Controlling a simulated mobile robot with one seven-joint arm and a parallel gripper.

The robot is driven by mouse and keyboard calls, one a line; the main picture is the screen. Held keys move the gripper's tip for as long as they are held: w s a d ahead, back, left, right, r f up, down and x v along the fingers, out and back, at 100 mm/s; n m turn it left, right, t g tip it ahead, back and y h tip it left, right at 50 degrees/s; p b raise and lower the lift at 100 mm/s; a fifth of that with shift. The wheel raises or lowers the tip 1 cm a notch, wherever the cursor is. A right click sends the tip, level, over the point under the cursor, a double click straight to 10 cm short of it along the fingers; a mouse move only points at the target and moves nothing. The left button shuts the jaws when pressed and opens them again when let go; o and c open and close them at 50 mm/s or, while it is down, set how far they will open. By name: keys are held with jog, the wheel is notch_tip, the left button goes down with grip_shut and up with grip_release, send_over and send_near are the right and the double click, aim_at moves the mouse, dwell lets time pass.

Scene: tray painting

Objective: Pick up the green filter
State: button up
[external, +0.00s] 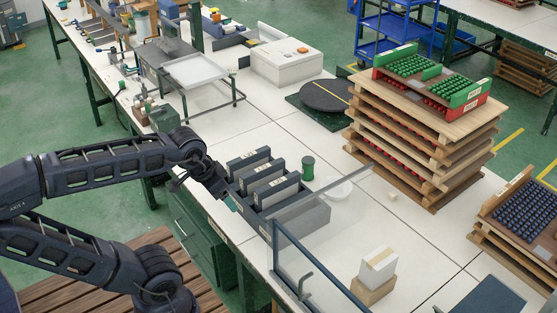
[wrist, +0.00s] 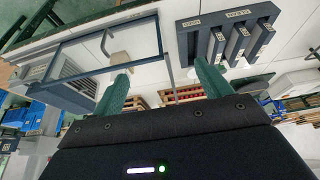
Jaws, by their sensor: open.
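A small dark green cylinder (external: 308,168) stands upright on the white table just right of a grey holder (external: 308,220). It is the only loose green piece near my arm; I cannot tell for sure that it is the green filter. The holder carries several upright dark grey slabs (external: 272,185) with pale labels too small to read. My gripper (external: 232,203) is at the left side of the holder, apart from the cylinder. In the wrist view its two green fingers (wrist: 160,85) are wide apart with nothing held between them. I cannot make out the cylinder there.
A clear panel in a dark frame (external: 325,275) stands right of the holder. A white box (external: 379,265) on a brown block is at the front. Stacked wooden trays (external: 420,150) stand right, a black turntable (external: 325,95) behind. White table around the cylinder is mostly bare.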

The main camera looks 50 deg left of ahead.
jog(key=w+a+r+n, duration=0.1)
jog(key=w+r+n, duration=0.15)
jog(key=w, duration=0.45)
jog(key=n+g, duration=0.5)
jog(key=n, duration=0.9)
send_over(308, 166)
jog(key=w+a, duration=0.2)
notch_tip(308, 166, down, 32)
jog(key=shift+s+r, duration=0.15)
jog(key=shift+r, duration=0.1)
jog(key=shift+n, duration=0.25)
jog(key=shift+f, duration=5.55)
jog(key=c, duration=1.1)
jog(key=shift+r, duration=0.1)
